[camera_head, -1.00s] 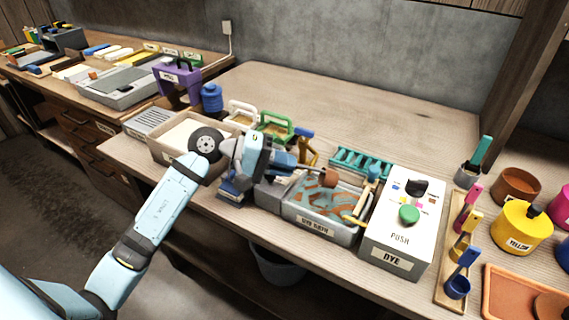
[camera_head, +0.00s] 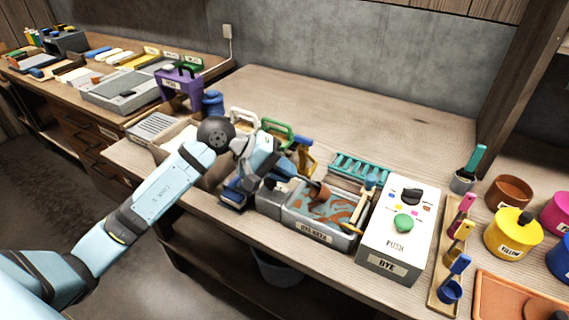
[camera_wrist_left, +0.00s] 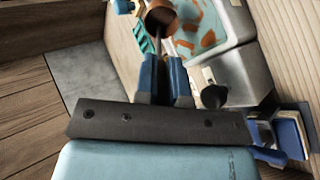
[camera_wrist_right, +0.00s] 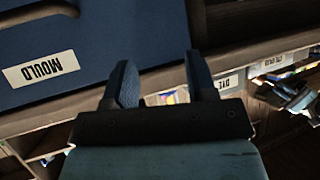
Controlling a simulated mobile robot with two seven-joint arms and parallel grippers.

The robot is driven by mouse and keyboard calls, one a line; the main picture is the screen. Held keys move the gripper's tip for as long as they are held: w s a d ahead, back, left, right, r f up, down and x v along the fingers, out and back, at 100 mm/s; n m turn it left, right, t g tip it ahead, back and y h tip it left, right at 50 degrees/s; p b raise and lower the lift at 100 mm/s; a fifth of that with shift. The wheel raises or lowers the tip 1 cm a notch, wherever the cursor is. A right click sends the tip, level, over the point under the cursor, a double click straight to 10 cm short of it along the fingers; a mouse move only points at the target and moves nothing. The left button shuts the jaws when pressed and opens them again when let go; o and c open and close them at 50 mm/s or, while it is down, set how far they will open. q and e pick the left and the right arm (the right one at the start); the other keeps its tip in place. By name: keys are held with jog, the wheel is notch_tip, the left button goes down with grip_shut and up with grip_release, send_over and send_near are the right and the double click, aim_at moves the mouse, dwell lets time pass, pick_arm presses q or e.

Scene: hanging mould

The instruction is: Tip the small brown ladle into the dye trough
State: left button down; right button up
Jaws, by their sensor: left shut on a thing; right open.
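The small brown ladle's cup (camera_head: 319,192) is over the dye trough (camera_head: 318,236), tilted, with a dark opening showing. The trough is a grey basin holding pale blue liquid with brown-orange patches. My left gripper (camera_head: 287,182) is shut on the ladle's handle at the trough's left side. In the left wrist view the ladle's cup (camera_wrist_left: 160,18) is beyond the shut fingers (camera_wrist_left: 165,68), in front of the trough (camera_wrist_left: 222,20). What is inside the cup cannot be seen. My right gripper (camera_wrist_right: 164,82) is open and empty in the right wrist view.
A white dye box (camera_head: 402,235) with a green button stands right of the trough. A teal rack (camera_head: 358,168) is behind it. A ladle rack (camera_head: 447,270) and a yellow pot (camera_head: 512,235) are further right. The bench's back middle is clear.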

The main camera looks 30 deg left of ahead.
pick_arm(q)
jog(key=shift+r+g+y, duration=0.3)
jog(key=shift+r+y, duration=0.05)
jog(key=shift+y, duration=0.15)
jog(key=shift+f, duration=0.25)
pick_arm(e)
jog(key=shift+r, duration=0.6)
pick_arm(q)
jog(key=r+y+p, duration=0.1)
jog(key=p, duration=0.1)
jog(key=g+y+p, duration=0.1)
jog(key=y+p, duration=0.1)
jog(key=shift+r, duration=0.35)
jog(key=shift+g+y+p, duration=0.5)
jog(key=shift+y+p, duration=0.05)
jog(key=shift+y, duration=0.05)
jog(key=shift+f, duration=0.25)
pick_arm(e)
notch_tip(320, 180, up, 4)
jog(key=shift+r, duration=0.25)
